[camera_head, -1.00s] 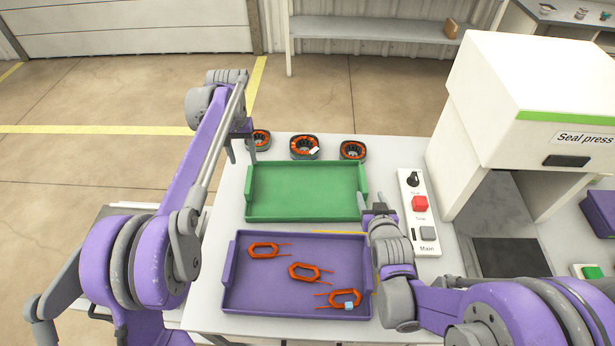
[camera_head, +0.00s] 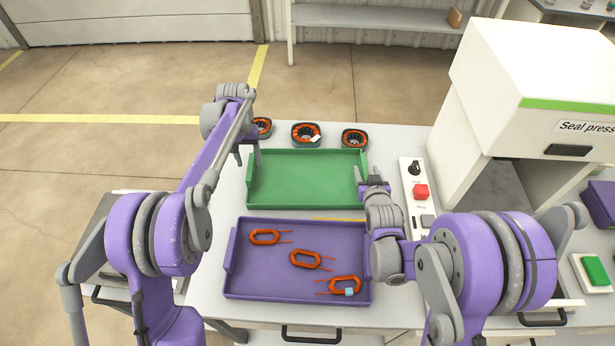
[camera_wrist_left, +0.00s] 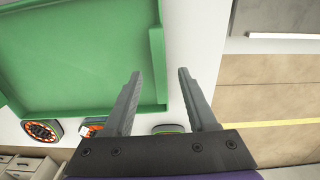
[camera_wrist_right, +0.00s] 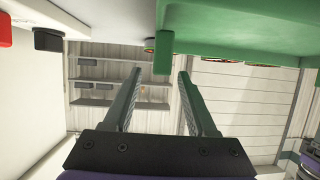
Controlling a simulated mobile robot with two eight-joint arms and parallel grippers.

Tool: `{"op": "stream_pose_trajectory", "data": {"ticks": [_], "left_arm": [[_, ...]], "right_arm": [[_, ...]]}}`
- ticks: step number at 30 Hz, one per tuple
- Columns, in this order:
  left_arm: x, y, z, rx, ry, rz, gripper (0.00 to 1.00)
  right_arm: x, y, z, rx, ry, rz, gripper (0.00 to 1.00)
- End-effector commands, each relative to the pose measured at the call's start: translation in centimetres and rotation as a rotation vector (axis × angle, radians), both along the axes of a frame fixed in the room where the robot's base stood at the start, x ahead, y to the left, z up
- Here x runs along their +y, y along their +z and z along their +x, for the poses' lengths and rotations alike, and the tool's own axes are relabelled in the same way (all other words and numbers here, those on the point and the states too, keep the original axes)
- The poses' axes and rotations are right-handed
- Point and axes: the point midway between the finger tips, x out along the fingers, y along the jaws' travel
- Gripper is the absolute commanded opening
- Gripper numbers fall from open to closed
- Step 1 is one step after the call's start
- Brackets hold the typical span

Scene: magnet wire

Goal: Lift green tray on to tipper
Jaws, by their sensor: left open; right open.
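The green tray (camera_head: 307,178) lies flat and empty on the white table, behind the purple tray. My left gripper (camera_head: 248,158) is at its left end, open. My right gripper (camera_head: 362,180) is open at the tray's right end. In the right wrist view its fingers (camera_wrist_right: 160,90) point toward the tray's end (camera_wrist_right: 163,50). I cannot tell whether they touch it. I cannot identify a tipper in these views.
The purple tray (camera_head: 250,283) in front holds several orange wire coils (camera_head: 305,259). Orange-and-black ring parts (camera_head: 306,134) stand behind the green tray. A control box (camera_head: 413,185) with a red button and the seal press (camera_head: 540,90) stand to the right.

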Motion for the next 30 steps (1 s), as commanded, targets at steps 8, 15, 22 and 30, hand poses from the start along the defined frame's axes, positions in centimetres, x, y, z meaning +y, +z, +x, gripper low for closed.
{"op": "stream_pose_trajectory", "data": {"ticks": [8, 15, 22, 30], "left_arm": [[0.0, -3.2, 0.0, 0.0, 0.0, 0.0, 0.57], [0.0, -3.7, 0.0, 0.0, 0.0, 0.0, 0.57], [0.0, -3.6, 0.0, 0.0, 0.0, 0.0, 0.41], [0.0, -3.6, 0.0, 0.0, 0.0, 0.0, 0.0]], "right_arm": [[0.0, -1.2, 3.0, 0.0, 0.0, 0.0, 0.57], [0.0, -1.4, 3.4, 0.0, 0.0, 0.0, 0.57], [0.0, -1.4, 3.4, 0.0, 0.0, 0.0, 0.41], [0.0, -1.4, 3.3, 0.0, 0.0, 0.0, 0.0]]}}
